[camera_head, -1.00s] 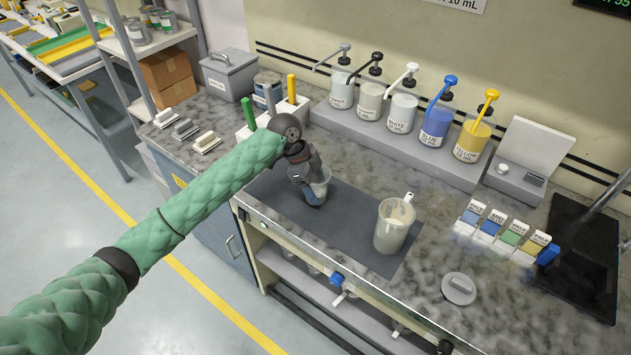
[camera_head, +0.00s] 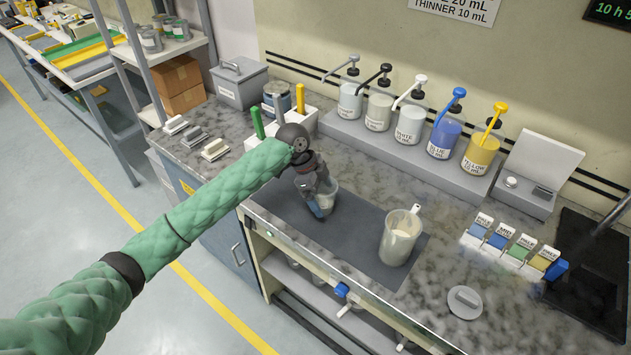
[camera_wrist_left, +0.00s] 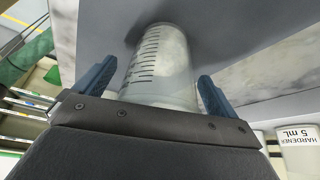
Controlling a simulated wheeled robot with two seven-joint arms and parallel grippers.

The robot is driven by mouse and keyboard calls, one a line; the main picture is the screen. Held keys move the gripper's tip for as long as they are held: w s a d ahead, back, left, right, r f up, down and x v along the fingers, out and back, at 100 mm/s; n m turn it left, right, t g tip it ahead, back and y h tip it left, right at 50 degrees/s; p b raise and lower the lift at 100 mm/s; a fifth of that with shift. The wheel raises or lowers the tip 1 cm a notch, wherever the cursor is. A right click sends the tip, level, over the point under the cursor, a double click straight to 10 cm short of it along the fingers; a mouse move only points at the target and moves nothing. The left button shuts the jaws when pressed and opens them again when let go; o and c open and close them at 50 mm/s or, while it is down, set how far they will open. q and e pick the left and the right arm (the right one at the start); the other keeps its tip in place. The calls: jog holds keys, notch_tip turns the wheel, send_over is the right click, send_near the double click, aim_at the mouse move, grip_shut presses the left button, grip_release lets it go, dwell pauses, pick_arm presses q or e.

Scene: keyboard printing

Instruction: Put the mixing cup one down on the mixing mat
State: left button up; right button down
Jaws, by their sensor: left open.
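A translucent cup with dark measuring marks (camera_wrist_left: 160,65) stands on the dark grey mixing mat (camera_head: 345,240), near the mat's left end. It also shows in the head view (camera_head: 328,197), partly hidden by my gripper. My left gripper (camera_head: 320,212) is open at the cup. In the left wrist view its two blue fingers (camera_wrist_left: 152,88) are spread on either side of the cup, with gaps visible beside it. A larger cup of pale liquid with a stirrer (camera_head: 398,240) stands on the mat's right part. My right gripper is not in view.
Pump bottles (camera_head: 408,124) stand in a row on a raised ledge at the back. Small labelled coloured blocks (camera_head: 513,243), a round lid (camera_head: 464,302) and a grey scale-like box (camera_head: 535,180) are on the right. A holder with green and yellow handles (camera_head: 290,120) stands behind my left wrist.

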pick_arm(q)
jog(key=shift+b+v, duration=0.5)
jog(key=shift+v, duration=0.65)
jog(key=s+b+v, duration=0.1)
jog(key=b+v, duration=0.1)
jog(key=v, duration=0.7)
jog(key=shift+w+r+b, duration=0.2)
jog(key=shift+w+b, duration=0.1)
jog(key=shift+w, duration=0.25)
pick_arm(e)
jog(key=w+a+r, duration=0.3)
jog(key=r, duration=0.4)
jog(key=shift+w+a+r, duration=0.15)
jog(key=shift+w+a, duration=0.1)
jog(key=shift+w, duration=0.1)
pick_arm(q)
jog(key=shift+a, duration=0.1)
